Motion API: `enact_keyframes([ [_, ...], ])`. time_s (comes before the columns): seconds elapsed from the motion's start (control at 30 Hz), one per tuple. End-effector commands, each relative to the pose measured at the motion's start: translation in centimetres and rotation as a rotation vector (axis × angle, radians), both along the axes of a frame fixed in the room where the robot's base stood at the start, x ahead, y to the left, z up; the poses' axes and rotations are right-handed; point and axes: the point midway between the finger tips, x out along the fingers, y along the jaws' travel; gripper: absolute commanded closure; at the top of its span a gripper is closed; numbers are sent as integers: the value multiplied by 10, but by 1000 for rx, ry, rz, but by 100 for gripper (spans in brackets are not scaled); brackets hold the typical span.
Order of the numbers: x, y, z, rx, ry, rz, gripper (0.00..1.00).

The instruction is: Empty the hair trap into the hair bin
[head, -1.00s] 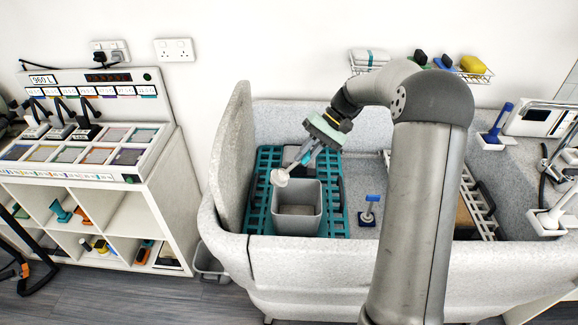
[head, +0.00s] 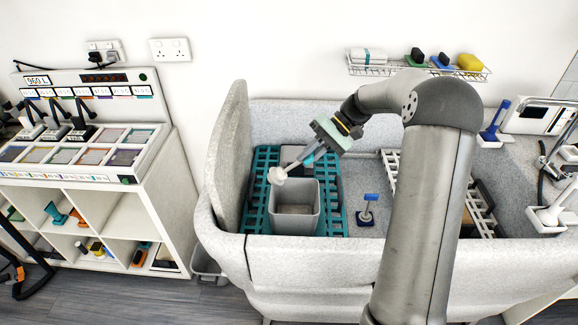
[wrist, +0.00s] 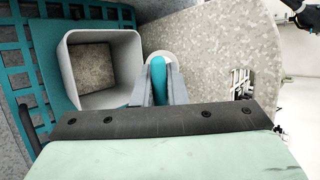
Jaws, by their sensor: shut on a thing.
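The hair trap (head: 277,176) shows as a pale, rounded head at the end of my gripper. My gripper (head: 303,160) is shut on its teal handle, which shows between the fingers in the wrist view (wrist: 158,78). The grey, square, open-topped hair bin (head: 296,223) stands in the tub. The trap's head is above the bin's back left rim in the head view, and I cannot tell how high. In the wrist view the bin (wrist: 68,85) lies to the left of the fingers, and the part of its floor that shows looks bare.
A teal grid (head: 258,205) lies around the bin in the grey tub (head: 300,250). A raised tub panel (head: 231,150) stands close on the left. A blue-handled tool (head: 368,208) stands to the right of the bin. A wire shelf (head: 420,68) hangs on the back wall.

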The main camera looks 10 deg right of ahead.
Motion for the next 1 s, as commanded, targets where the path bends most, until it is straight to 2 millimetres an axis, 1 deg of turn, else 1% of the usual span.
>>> enact_keyframes([
  [0.67, 0, 0, -1, 3, 0, -1, 100],
  [0.83, -2, -9, -10, 84, -20, -3, 100],
  [1.0, -3, -12, -12, 149, -37, 0, 100],
])
